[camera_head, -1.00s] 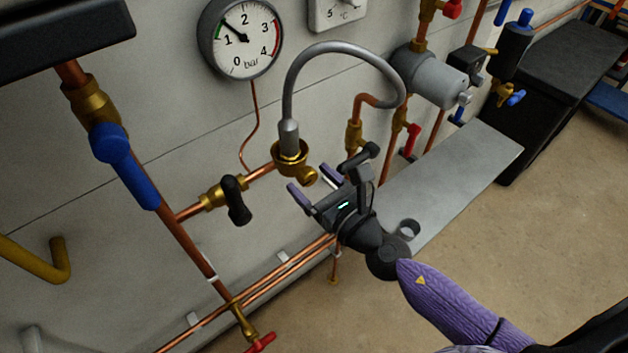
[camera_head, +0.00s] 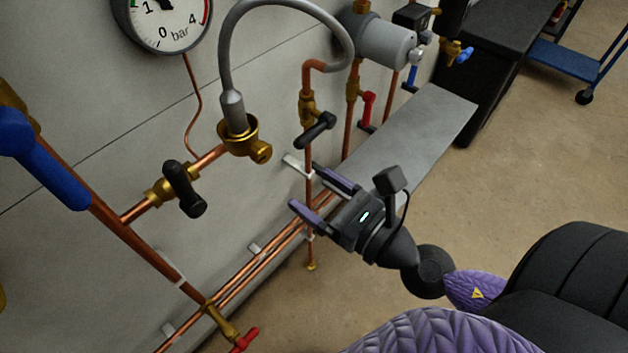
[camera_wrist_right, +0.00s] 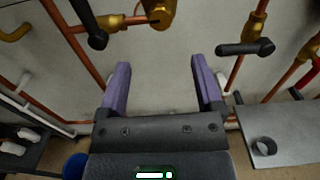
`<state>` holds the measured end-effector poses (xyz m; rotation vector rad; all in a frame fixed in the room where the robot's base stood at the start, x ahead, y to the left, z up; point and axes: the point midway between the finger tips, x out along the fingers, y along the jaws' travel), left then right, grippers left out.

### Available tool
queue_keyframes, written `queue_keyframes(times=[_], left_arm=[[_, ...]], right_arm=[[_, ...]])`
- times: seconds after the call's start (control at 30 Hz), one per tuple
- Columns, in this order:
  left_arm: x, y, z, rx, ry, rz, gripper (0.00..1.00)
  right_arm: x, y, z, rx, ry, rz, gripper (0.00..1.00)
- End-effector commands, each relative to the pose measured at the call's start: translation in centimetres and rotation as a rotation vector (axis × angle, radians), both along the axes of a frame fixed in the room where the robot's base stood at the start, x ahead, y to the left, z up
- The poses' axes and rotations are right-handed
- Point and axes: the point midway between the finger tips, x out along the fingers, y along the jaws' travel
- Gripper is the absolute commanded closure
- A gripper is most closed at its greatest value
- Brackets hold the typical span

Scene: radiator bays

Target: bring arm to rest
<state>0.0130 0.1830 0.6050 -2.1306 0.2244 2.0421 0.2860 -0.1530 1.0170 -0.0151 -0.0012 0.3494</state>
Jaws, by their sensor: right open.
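My right gripper (camera_head: 325,198) is open with nothing between its purple fingers. In the head view it is in front of the copper pipes, below and right of the brass fitting (camera_head: 245,142) on which the grey hose (camera_head: 232,55) ends. In the right wrist view the two fingers (camera_wrist_right: 160,88) stand apart with bare wall between them, and the brass fitting (camera_wrist_right: 157,12) is above them. My left gripper is not in view.
A black-handled valve (camera_head: 183,190) and another black handle (camera_head: 316,131) stick out from the pipes nearby. A grey shelf (camera_head: 415,135) lies behind the gripper. A gauge (camera_head: 165,20) hangs at the top. The floor (camera_head: 540,130) at the right is open.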

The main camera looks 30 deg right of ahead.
Motion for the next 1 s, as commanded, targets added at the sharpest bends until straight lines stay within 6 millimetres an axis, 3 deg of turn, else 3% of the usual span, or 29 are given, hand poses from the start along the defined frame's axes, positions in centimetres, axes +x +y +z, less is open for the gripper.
queue_keyframes(times=[0.13, 0.2, 0.27, 0.37, 0.4, 0.47, 0.5, 0.6, 0.7, 0.83, 0.87, 1.0], left_arm=[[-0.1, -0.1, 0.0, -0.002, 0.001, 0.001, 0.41], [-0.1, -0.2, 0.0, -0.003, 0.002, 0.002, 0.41], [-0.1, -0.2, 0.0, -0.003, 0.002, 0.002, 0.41], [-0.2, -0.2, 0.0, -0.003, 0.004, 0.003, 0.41], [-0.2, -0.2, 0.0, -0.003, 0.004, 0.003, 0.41], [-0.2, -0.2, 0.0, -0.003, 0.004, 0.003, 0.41], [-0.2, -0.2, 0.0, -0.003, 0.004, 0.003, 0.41], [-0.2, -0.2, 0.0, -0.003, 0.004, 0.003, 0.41], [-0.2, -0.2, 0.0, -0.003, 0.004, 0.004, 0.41], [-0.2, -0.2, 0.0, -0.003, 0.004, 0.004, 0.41], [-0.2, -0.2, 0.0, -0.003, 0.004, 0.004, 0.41], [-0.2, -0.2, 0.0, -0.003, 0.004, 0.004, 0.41]], right_arm=[[0.0, -0.1, -0.2, 0.005, 0.006, -0.003, 0.16], [0.3, -0.8, -1.7, 0.06, 0.065, -0.037, 0.16], [0.7, -2.4, -5.1, 0.187, 0.185, -0.114, 0.16], [-0.1, -6.1, -14.1, 0.563, 0.477, -0.362, 0.16], [-1.3, -7.4, -18.1, 0.744, 0.59, -0.493, 0.16], [-4.0, -8.7, -23.9, 1.023, 0.732, -0.712, 0.16], [-6.3, -9.0, -27.5, 1.213, 0.806, -0.875, 0.16], [-13.4, -8.2, -34.8, 1.654, 0.899, -1.32, 0.16], [-20.1, -5.9, -39.0, 1.978, 0.849, -1.745, 0.16], [-25.8, -3.4, -41.0, 2.184, 0.698, -2.117, 0.16], [-26.4, -3.0, -41.1, -2.177, -0.661, 2.136, 0.16], [-27.6, -2.6, -41.3, -2.12, -0.587, 2.122, 0.16]])
